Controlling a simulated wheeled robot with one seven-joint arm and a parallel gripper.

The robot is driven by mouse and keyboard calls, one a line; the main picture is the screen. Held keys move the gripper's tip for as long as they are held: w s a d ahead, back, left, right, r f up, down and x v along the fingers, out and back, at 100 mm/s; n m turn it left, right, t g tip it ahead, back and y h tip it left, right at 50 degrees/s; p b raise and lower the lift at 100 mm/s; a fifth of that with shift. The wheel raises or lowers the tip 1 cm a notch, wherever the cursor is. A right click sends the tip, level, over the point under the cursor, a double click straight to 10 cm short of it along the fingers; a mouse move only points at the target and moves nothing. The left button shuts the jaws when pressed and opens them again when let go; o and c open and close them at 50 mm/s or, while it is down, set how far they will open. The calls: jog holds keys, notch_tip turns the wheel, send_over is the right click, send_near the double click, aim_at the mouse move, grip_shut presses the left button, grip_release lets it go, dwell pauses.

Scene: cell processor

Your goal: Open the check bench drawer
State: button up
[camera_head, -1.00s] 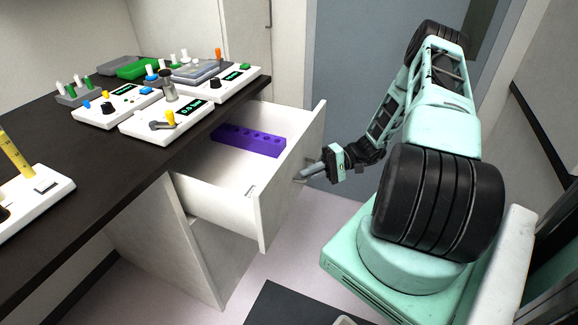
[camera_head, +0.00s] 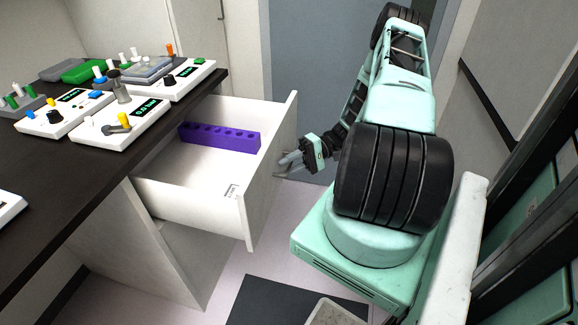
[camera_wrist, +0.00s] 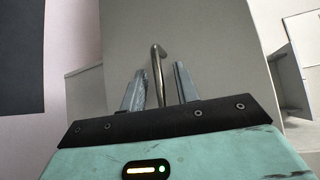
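The check bench drawer (camera_head: 268,190) stands pulled out from under the dark-topped bench (camera_head: 100,165), and its inside shows. A purple block with a row of holes (camera_head: 218,138) lies in it near the far side. My gripper (camera_head: 286,164) is in front of the drawer's front panel, its two fingers apart. In the wrist view the metal bar handle (camera_wrist: 157,72) stands between the spread fingers (camera_wrist: 160,88), with a visible gap on both sides. The handle is hard to make out in the head view.
White control boxes with knobs (camera_head: 125,122) and a green tray (camera_head: 88,70) stand on the bench. A dark mat (camera_head: 262,303) lies on the floor in front. A grey door panel (camera_head: 310,60) and a pale wall (camera_head: 510,90) are beyond my arm.

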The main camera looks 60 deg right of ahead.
jog(key=b+v, duration=0.3)
jog(key=v, duration=1.4)
jog(key=shift+d, duration=0.25)
jog(key=shift+f, duration=0.1)
